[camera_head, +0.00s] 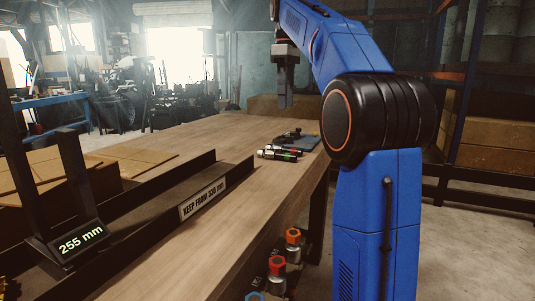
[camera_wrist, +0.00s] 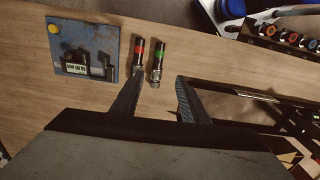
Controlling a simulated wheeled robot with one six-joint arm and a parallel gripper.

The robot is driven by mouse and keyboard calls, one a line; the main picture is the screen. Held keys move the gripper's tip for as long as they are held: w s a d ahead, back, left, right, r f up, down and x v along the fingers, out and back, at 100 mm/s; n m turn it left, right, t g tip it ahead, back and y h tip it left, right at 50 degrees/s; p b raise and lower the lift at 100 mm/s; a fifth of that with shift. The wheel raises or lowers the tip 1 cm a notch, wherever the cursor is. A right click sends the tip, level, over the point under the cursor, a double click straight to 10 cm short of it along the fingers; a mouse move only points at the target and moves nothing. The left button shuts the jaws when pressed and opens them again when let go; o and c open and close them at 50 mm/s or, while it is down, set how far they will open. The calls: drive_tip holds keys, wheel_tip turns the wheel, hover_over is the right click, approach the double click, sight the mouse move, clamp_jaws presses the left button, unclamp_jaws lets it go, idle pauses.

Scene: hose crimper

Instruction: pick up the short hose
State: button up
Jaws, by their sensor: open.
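Two short dark hose pieces lie side by side on the wooden table. In the wrist view one has a red band (camera_wrist: 139,53) and the other a green band (camera_wrist: 158,60), with metal at its near end. I cannot tell which is shorter. The head view shows the green-banded piece (camera_head: 279,154) and the red-banded piece beside it, both small. My gripper (camera_wrist: 160,75) is open and empty. In the wrist view its left finger overlaps the red-banded piece's near end, and the green-banded piece appears between the fingers. In the head view my gripper (camera_head: 286,104) hangs above the table.
A blue plate (camera_wrist: 101,44) with a small device lies left of the hoses in the wrist view. Coloured fittings (camera_head: 293,237) sit along the table's right side. A rail with a "KEEP FROM 330 mm" sign (camera_head: 202,198) and a "255 mm" display (camera_head: 81,241) stand at left.

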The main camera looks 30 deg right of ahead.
approach(277, 155)
drive_tip(key=shift+s+d+f, duration=0.7)
drive_tip(key=shift+d+f, duration=0.3)
drive_tip(key=shift+w+d+f, duration=0.1)
drive_tip(key=shift+w+f, duration=0.05)
drive_tip(key=shift+f, duration=1.45)
drive_tip(key=shift+w+f, duration=0.15)
drive_tip(key=shift+f, duration=1.45)
clamp_jaws()
